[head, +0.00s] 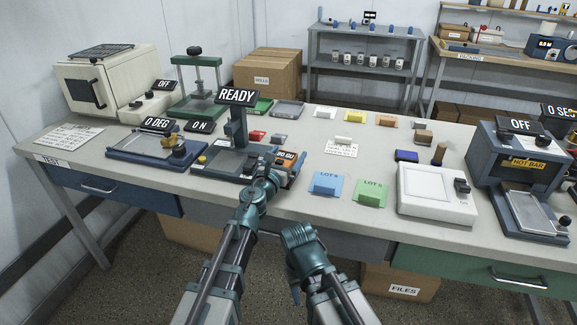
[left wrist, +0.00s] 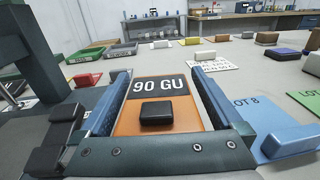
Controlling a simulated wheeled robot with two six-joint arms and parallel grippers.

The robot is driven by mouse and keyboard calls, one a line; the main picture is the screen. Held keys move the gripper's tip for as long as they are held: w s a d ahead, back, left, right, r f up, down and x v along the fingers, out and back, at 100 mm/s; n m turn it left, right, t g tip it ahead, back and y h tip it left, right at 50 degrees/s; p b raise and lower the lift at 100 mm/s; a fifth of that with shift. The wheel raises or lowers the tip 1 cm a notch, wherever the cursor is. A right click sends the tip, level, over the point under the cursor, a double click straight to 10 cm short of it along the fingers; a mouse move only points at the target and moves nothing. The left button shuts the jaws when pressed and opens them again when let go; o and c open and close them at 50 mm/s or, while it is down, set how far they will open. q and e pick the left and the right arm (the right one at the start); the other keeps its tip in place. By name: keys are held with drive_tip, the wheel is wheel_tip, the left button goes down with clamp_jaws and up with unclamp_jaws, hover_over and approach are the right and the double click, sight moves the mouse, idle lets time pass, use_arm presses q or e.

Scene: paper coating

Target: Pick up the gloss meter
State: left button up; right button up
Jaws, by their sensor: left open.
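The gloss meter (left wrist: 143,120) is an orange block with a dark display reading 90 GU and a black raised button or knob on top. In the head view it (head: 291,171) lies near the table's front edge, partly hidden by my left gripper (head: 272,165). In the left wrist view the blue fingers of my left gripper (left wrist: 161,73) are apart, one on each side of the meter. I cannot tell whether either finger touches it.
A READY device (head: 235,130) with an upright post stands close to the left of the meter. Blue LOT 8 (head: 326,184) and green LOT 5 (head: 371,192) cards lie to the right. A white scale-like device (head: 437,187) is farther right. Several small blocks and trays lie behind.

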use_arm(q)
drive_tip(key=shift+c, duration=0.7)
clamp_jaws()
drive_tip(key=shift+r, duration=0.2)
